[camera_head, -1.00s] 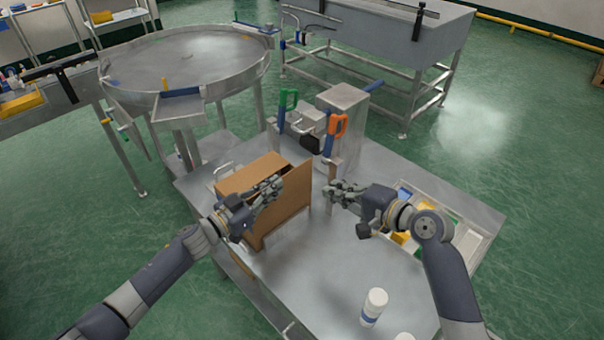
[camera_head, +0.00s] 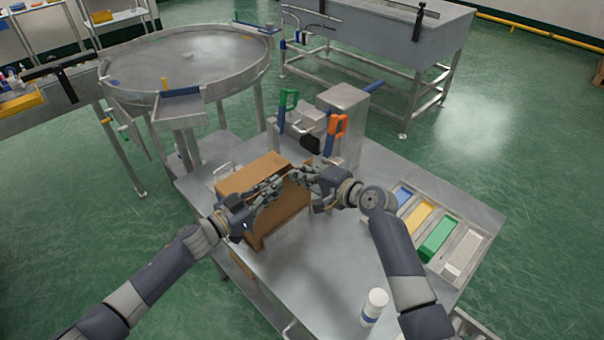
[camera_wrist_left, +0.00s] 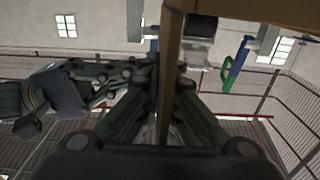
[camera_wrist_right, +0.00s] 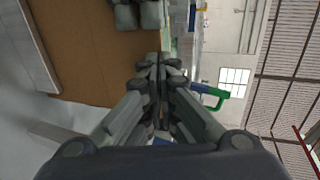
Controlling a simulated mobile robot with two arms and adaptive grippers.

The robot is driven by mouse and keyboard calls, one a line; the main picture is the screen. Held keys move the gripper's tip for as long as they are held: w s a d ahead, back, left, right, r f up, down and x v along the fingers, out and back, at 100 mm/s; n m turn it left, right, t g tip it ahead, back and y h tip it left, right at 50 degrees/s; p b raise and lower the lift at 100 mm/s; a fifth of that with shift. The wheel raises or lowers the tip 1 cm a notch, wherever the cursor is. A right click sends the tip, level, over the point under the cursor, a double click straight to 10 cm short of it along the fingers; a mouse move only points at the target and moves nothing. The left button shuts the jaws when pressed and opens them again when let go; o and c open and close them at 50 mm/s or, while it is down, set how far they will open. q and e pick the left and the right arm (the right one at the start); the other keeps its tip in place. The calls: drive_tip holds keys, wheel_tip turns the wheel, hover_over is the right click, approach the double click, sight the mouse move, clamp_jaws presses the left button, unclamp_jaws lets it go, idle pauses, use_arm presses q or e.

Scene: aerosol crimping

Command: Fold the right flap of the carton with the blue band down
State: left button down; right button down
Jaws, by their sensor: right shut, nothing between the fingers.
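The brown carton (camera_head: 284,207) stands on the steel table in the head view; no blue band shows on its visible sides. My right gripper (camera_head: 305,173) is shut and empty at the top of the carton's right side, and hides much of the right flap there. In the right wrist view, its closed fingertips (camera_wrist_right: 160,65) are beside a brown panel (camera_wrist_right: 95,55). My left gripper (camera_head: 271,190) is at the carton's near top edge. In the left wrist view, a thin brown panel (camera_wrist_left: 169,60) runs between its fingers; whether they grip it is unclear.
A crimping machine (camera_head: 343,110) with green and orange handles stands behind the carton. A white can (camera_head: 374,306) stands at the table's front. A tray (camera_head: 440,235) with coloured bins lies at the right. Bare tabletop lies between the carton and the can.

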use_arm(q)
drive_tip(key=shift+s+d+r, duration=0.1)
drive_tip(key=shift+d, duration=0.15)
use_arm(e)
drive_tip(key=shift+w+a+r, duration=0.1)
drive_tip(key=shift+w+a, duration=0.25)
drive_tip(key=shift+w, duration=0.1)
